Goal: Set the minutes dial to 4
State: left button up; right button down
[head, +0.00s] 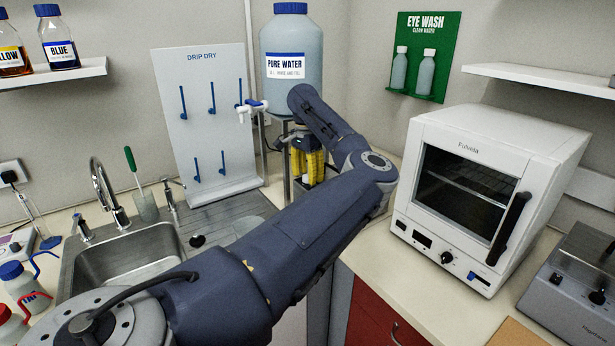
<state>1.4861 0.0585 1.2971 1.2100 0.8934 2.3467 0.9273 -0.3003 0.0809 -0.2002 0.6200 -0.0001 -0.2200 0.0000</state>
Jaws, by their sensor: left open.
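The white oven (480,200) stands on the right counter with its glass door shut. Its front panel has a round black dial (446,258), a small dark display (422,239) and a blue switch. The dial's markings are too small to read, so I cannot tell its setting or whether it counts minutes. My left arm crosses the middle of the view, and its far end is by the water bottle. My left gripper (290,140) is open there, mostly hidden behind the arm and well left of the oven. My right gripper is out of view.
A grey device (575,280) with small knobs stands right of the oven. A pure water bottle (291,55) stands on a stand, with yellow items (308,168) below. A sink (130,250) and drying rack (205,125) are left.

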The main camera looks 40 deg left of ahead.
pick_arm(q)
jog(key=shift+f, duration=0.15)
jog(key=shift+c, duration=0.3)
grip_shut()
